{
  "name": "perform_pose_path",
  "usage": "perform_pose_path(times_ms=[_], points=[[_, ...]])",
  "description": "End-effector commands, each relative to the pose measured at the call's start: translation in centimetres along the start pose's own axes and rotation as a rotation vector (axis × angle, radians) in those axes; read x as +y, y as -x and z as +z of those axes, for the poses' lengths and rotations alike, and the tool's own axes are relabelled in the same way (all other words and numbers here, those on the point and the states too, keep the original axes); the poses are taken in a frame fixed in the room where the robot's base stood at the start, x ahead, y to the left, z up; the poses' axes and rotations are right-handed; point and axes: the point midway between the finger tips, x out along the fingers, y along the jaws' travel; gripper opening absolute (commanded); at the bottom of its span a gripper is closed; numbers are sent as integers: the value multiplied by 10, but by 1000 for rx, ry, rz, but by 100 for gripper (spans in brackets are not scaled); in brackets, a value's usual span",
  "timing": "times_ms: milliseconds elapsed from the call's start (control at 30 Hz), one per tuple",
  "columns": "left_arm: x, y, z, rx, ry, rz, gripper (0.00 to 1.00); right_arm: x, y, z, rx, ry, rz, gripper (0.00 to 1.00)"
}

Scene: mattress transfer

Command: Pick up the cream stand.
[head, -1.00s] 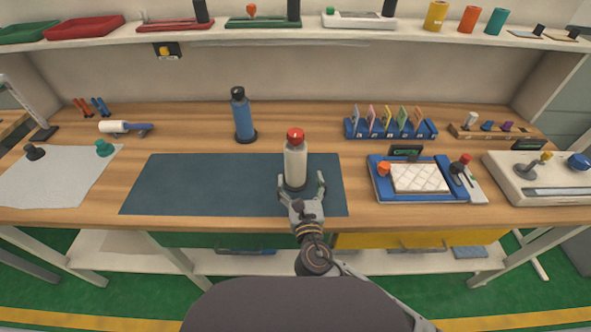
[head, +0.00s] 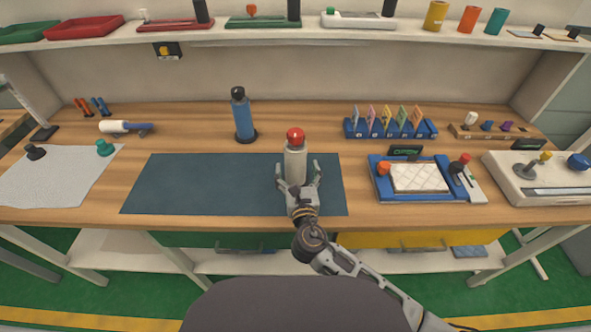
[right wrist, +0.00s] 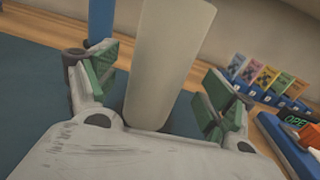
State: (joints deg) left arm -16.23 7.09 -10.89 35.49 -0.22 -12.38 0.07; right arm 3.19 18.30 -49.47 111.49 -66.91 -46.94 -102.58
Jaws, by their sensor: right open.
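The cream stand (head: 295,162) is an upright cream cylinder with a red knob on top. It stands on the dark blue mat (head: 190,183) in the head view. My right gripper (head: 299,173) is open, with one finger on each side of the stand's lower body. In the right wrist view the cream stand (right wrist: 165,65) rises between the green-padded fingers (right wrist: 155,85), with a visible gap to the pads on both sides. Its base is hidden by the gripper. My left gripper is in neither view.
To the right are a blue tray (head: 378,184) with a quilted white pad and a rack (head: 390,132) of coloured cards. The mat's left part is clear.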

Motion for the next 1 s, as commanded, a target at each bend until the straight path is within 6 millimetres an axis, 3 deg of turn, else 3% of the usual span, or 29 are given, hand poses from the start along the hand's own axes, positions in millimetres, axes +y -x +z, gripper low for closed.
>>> perform_pose_path(times_ms=[300,833,1000], points=[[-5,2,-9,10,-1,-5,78,1,-28,0,-1,0,0,83],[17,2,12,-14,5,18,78,1,-30,0,0,0,1,83],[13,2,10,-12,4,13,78,1,-30,0,0,0,1,61]])
